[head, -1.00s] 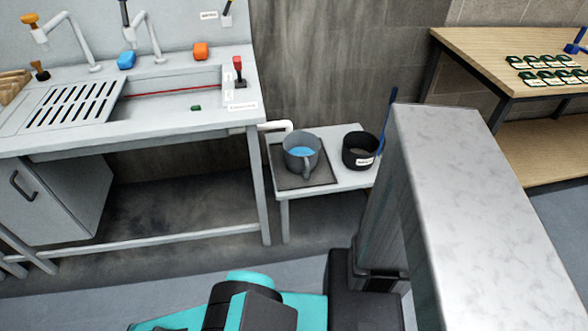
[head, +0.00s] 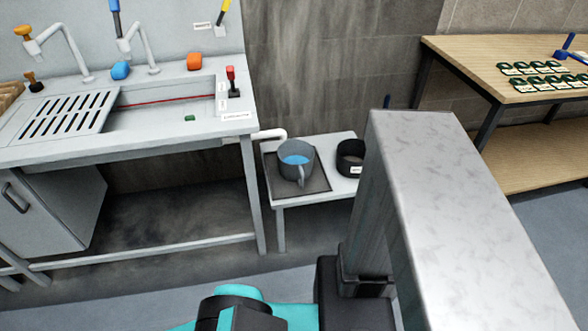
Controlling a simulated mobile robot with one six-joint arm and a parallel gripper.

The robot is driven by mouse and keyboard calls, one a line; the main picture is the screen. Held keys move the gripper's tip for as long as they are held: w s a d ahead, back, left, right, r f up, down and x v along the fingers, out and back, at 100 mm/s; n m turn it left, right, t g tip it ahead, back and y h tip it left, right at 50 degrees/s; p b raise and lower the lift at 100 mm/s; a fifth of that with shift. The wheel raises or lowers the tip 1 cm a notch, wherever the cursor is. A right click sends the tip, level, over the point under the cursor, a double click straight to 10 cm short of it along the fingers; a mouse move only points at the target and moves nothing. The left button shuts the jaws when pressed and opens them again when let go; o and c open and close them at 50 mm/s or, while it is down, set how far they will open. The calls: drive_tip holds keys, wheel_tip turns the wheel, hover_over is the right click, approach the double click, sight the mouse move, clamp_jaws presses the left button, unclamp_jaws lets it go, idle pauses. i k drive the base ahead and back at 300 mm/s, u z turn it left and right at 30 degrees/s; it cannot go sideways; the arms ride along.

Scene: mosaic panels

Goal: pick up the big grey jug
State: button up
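The big grey jug (head: 298,172) stands upright on a dark mat (head: 318,182) on a small white side table (head: 341,187) in the head view. Blue liquid shows inside it, and its handle faces toward me. A pipe end is just behind and left of the jug. My gripper is not in view; only parts of my own arm and body show at the bottom and right.
A black pot (head: 347,160) stands right of the jug, partly hidden by my column. The grey sink bench (head: 160,139) is at the left, with a red-handled lever (head: 232,78). A wooden table (head: 488,62) with green-labelled items is at the right. Floor in front is clear.

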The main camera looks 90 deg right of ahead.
sight(295, 156)
drive_tip(key=u, duration=0.05)
drive_tip(key=k, duration=1.7)
drive_tip(key=z, duration=0.3)
drive_tip(key=i, duration=1)
